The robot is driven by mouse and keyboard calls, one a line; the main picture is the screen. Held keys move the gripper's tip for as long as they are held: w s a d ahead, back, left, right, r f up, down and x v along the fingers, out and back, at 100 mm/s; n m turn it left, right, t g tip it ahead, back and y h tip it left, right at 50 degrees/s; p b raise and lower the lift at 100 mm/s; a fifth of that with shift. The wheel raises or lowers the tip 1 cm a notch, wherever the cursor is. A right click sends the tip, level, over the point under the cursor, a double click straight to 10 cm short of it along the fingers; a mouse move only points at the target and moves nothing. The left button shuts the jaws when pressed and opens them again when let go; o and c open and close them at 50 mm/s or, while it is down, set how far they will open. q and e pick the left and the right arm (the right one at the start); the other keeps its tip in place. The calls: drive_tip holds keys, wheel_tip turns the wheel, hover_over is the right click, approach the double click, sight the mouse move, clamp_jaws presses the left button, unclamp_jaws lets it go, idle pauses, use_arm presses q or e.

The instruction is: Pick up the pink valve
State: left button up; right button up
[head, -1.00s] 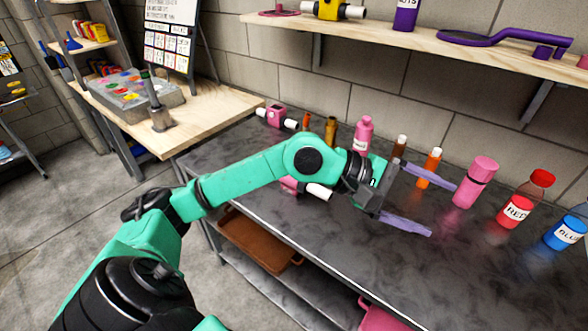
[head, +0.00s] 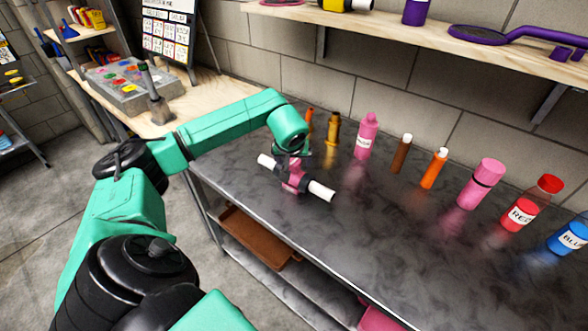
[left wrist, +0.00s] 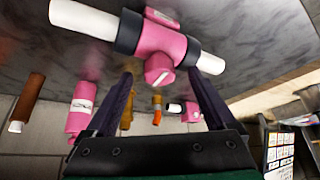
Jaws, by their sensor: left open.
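A pink valve (head: 295,175) with white pipe ends and dark collars lies on the dark workbench, below my left wrist. In the left wrist view the valve (left wrist: 160,45) fills the top, its round pink knob towards me. My left gripper (left wrist: 160,80) is open, its two purple fingers apart on either side of the knob and not closed on it. In the head view my wrist hides most of the fingers. A second pink valve (left wrist: 193,112) shows farther off in the left wrist view; my arm hides it in the head view. My right gripper is not in view.
A pink bottle (head: 366,138), brown bottle (head: 402,153), orange bottle (head: 434,168), pink flask (head: 481,184), red-capped bottle (head: 523,212) and blue bottle (head: 567,236) stand along the workbench (head: 400,235). A wooden shelf (head: 400,30) hangs above. The bench's front middle is clear.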

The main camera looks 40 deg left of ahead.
use_arm(q)
drive_tip(key=shift+x, duration=1.25)
drive_tip(key=shift+r, duration=0.1)
clamp_jaws()
